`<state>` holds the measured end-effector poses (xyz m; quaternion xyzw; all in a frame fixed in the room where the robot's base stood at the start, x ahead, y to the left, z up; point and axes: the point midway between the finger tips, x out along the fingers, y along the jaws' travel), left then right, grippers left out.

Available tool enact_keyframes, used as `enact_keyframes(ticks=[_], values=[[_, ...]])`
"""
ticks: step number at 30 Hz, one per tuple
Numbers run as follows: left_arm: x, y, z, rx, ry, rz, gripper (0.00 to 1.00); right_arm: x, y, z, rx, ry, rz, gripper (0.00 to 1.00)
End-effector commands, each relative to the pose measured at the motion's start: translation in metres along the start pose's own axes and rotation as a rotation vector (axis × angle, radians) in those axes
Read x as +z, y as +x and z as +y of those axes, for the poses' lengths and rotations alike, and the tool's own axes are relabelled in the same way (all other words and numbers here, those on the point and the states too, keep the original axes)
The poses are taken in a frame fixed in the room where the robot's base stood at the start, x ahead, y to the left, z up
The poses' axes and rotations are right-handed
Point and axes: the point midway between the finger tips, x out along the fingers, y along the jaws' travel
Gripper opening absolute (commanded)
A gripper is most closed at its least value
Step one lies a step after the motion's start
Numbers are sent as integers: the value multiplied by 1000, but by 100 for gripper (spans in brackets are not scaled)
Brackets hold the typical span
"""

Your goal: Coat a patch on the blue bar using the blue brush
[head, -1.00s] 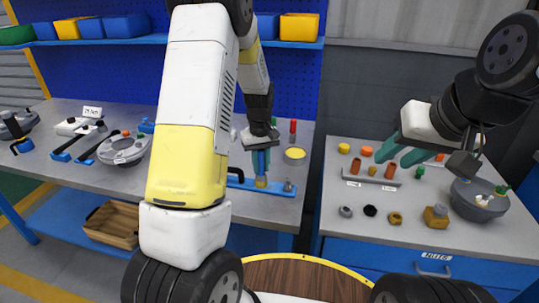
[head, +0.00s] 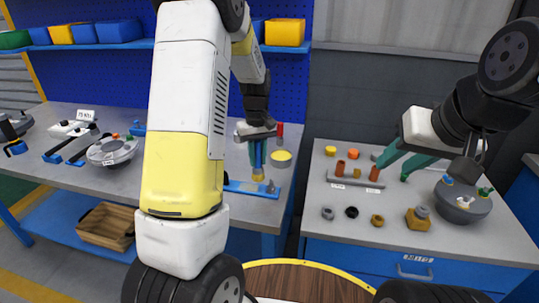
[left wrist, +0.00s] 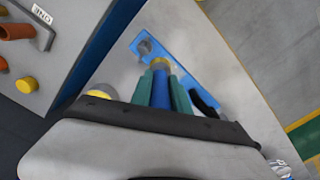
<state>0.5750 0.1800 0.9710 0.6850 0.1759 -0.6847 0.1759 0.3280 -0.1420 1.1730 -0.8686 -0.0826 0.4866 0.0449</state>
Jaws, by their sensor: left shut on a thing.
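The blue brush (head: 258,158), with a yellow lower end, is held upright in my left gripper (head: 257,146). In the left wrist view, the green fingers (left wrist: 162,90) close on the blue handle (left wrist: 161,92). The blue bar (head: 240,186) lies on the left bench below the brush. It also shows in the left wrist view (left wrist: 186,66), with a grey knob near one end. The brush tip is over the bar near that knob; I cannot tell whether it touches. The bar surface under the tip is hidden. My right gripper (head: 393,170) is open and empty above the right bench.
A yellow-topped round container (head: 282,157) and a red bottle (head: 280,130) stand behind the bar. A grey round flanged part (head: 113,151) and black-handled tools are left on the bench. Nuts, a peg rack (head: 354,182) and a grey bowl (head: 463,206) occupy the right bench.

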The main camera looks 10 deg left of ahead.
Motion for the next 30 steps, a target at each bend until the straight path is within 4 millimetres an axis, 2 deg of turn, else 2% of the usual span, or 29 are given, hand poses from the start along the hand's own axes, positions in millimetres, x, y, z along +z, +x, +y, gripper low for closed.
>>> enact_keyframes(ticks=[6,12,30], values=[[-2,-21,-6,2,0,2,0,0,0,0,0,0,0,36],[-2,-33,-10,1,0,0,0,0,0,0,0,0,0,36],[-2,-33,-10,0,0,0,0,0,0,0,0,0,0,36]])
